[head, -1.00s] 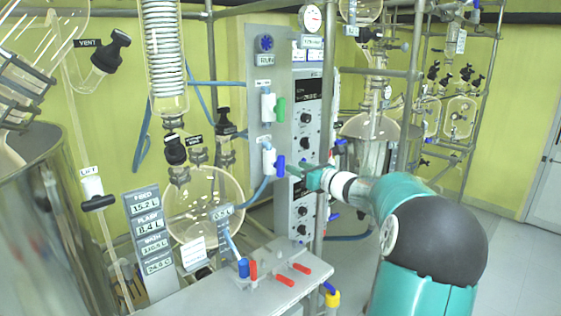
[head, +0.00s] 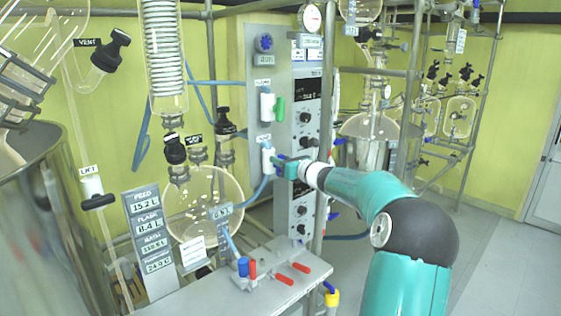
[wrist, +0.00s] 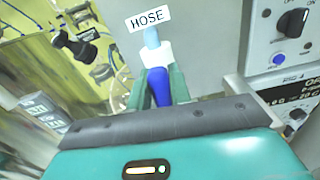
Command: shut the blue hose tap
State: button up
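The blue hose tap has a white body (head: 268,159) on the grey panel, with its blue handle (wrist: 159,86) pointing down toward me in the wrist view. A sign reading HOSE (wrist: 147,18) is above it, and a light blue hose stub (wrist: 152,37) comes out of its top in that view. My gripper (head: 283,166) is at the handle, coming from the right. In the wrist view its two green fingers (wrist: 160,90) stand on either side of the blue handle and look slightly apart from it. The gripper partly hides the handle in the head view.
A similar tap with a green handle (head: 280,110) sits just above on the same panel. A control unit with knobs (head: 305,120) and a vertical metal pole (head: 326,130) stand close to my arm. Below is a bench (head: 240,290) with red and blue handles.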

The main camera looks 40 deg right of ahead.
jog(key=shift+m, duration=0.3)
grip_shut()
jog(key=m, duration=0.3)
jog(key=shift+d, duration=0.3)
jog(key=m, duration=0.4)
jog(key=d+f+m, duration=0.1)
jog(key=m, duration=0.8)
jog(key=shift+d+f+m, duration=0.15)
jog(key=shift+f+m, duration=0.15)
jog(key=shift+f, duration=0.1)
jog(key=o, duration=0.9)
grip_release()
jog(key=shift+s, duration=0.1)
